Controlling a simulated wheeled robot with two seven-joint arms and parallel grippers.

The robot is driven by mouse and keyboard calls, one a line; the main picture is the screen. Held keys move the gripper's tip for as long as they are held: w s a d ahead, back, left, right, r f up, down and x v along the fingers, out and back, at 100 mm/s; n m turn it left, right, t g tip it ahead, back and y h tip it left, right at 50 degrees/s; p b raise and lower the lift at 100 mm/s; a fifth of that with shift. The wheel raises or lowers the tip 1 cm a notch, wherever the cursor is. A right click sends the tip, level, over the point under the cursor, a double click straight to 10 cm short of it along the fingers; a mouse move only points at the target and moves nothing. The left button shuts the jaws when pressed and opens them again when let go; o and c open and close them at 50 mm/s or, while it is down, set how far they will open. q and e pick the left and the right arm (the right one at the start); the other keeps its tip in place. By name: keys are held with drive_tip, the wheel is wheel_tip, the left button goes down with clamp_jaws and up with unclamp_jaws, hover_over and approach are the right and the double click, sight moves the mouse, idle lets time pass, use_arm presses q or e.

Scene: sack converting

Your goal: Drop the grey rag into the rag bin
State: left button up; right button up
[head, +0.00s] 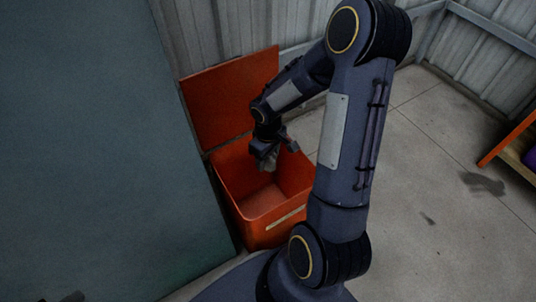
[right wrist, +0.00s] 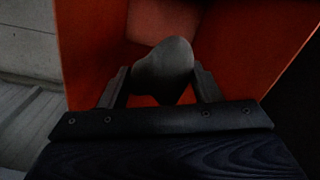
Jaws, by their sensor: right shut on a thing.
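The rag bin (head: 262,228) is an orange box on the floor, its lid (head: 230,98) standing open at the back. In the right wrist view the bin's inner wall (right wrist: 255,45) fills most of the picture. My right gripper (head: 268,158) is over the bin's opening, near its back edge. It is shut on the grey rag (right wrist: 165,70), a bunched lump between the fingers. The rag (head: 268,163) also shows small below the gripper in the head view. My left gripper is not in view.
A large grey-green panel (head: 80,140) stands close along the bin's left side. A corrugated metal wall (head: 290,22) is behind. The concrete floor (head: 430,190) to the right is mostly clear, with an orange-edged shelf (head: 510,140) at the far right.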

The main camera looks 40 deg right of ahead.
drive_tip(key=shift+f, duration=0.35)
drive_tip(key=o, duration=1.1)
drive_tip(key=shift+c, duration=0.2)
wheel_tip(320, 180, up, 7)
drive_tip(key=p, duration=0.3)
drive_tip(key=shift+r, duration=0.45)
drive_tip(key=shift+r, duration=0.1)
